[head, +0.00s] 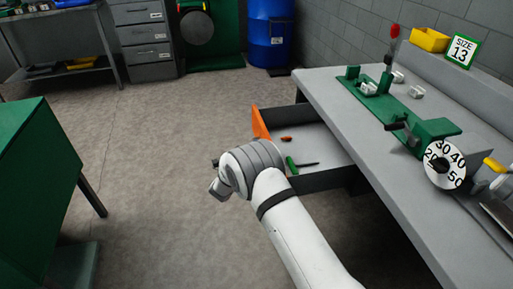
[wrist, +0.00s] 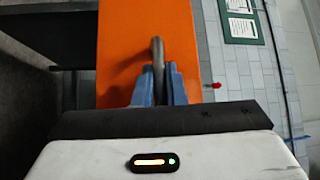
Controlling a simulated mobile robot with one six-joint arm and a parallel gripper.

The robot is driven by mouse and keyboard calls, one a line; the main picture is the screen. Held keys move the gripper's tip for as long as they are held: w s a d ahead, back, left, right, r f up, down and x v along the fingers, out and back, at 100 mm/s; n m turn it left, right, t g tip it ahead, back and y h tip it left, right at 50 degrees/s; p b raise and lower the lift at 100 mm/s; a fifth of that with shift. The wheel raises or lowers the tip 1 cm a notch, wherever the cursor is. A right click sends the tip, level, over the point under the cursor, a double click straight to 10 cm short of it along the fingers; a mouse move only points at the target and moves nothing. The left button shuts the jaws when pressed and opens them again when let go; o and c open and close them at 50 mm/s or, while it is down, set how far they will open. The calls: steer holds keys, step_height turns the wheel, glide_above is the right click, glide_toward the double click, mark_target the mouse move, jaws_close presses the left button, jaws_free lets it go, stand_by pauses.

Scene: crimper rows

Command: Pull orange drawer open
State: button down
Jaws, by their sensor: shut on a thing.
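The orange drawer (head: 261,122) stands out from under the front of the grey workbench, so its grey inside shows in the head view. A green-handled screwdriver (head: 293,165) and a small orange item (head: 286,139) lie in it. My arm covers much of the drawer front in that view. In the wrist view the orange front (wrist: 118,60) fills the middle, with a dark handle (wrist: 158,60) on it. My gripper's blue fingers (wrist: 158,88) are shut on this handle, one on each side. The fingertips are hidden behind my arm in the head view.
The workbench (head: 330,92) carries a green fixture (head: 385,105) and a dial (head: 443,165). A green cabinet (head: 35,170) stands at the left. A grey filing cabinet (head: 146,45) and blue barrel (head: 268,30) stand at the back. The floor (head: 150,150) between is clear.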

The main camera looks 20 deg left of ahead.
steer(key=shift+w+d, duration=0.1)
steer(key=c, duration=1.6)
jaws_free()
steer(key=shift+w+f, duration=0.15)
steer(key=shift+c, duration=0.2)
steer(key=shift+o, duration=0.8)
steer(key=shift+s, duration=0.25)
steer(key=r+v, duration=0.1)
steer(key=v, duration=0.6)
steer(key=shift+s+f+p, duration=0.15)
steer(key=shift+f+p, duration=0.15)
steer(key=shift+f, duration=0.15)
